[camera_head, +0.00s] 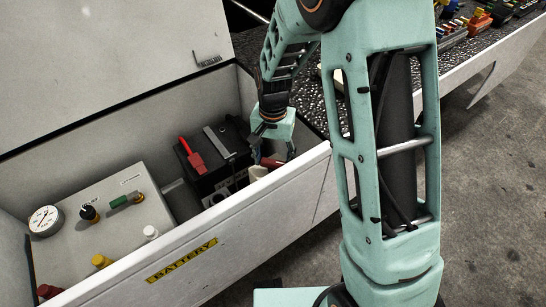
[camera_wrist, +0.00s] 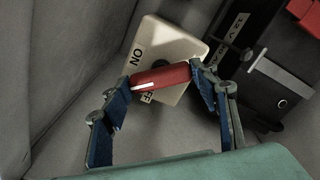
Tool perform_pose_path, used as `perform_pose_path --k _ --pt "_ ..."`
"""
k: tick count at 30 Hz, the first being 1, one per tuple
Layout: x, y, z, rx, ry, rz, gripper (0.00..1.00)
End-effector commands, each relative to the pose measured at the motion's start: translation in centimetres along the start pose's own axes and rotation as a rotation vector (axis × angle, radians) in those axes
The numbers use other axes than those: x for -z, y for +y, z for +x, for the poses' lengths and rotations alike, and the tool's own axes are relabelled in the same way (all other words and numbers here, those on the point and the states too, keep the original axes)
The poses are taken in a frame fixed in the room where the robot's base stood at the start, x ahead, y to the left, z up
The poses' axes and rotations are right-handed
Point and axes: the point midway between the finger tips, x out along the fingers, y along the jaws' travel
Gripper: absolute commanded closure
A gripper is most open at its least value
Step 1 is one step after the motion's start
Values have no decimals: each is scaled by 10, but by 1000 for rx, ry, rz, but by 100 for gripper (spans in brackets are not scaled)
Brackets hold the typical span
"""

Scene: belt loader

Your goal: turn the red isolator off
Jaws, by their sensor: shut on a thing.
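The red isolator handle (camera_wrist: 160,77) sits on a cream base plate (camera_wrist: 178,44) in the wrist view. The plate carries an ON label and a second label, partly hidden by the handle, of which "FF" shows. A white stripe on the handle's left end lies between the labels, closer to the FF one. My gripper (camera_wrist: 161,76) is shut on the handle, one finger at each end. In the head view my gripper (camera_head: 273,160) reaches down into the box, with the red handle (camera_head: 270,163) and cream plate (camera_head: 258,172) partly hidden beneath it.
The isolator sits in an open white box, behind its front wall (camera_head: 235,222) with a yellow BATTERY label. A black battery (camera_head: 215,160) with a red terminal cover (camera_head: 191,153) stands beside it. A grey panel (camera_head: 110,225) with gauge and knobs lies left. The raised lid (camera_head: 110,60) stands behind.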

Motion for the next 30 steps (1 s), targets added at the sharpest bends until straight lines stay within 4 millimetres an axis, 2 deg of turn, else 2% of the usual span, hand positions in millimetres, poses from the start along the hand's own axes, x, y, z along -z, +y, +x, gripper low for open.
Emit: perform_pose_path --k 18,30 --pt "1 0 -1 1 -1 -573 69" --pt "2 -1 -1 1 1 -818 69"
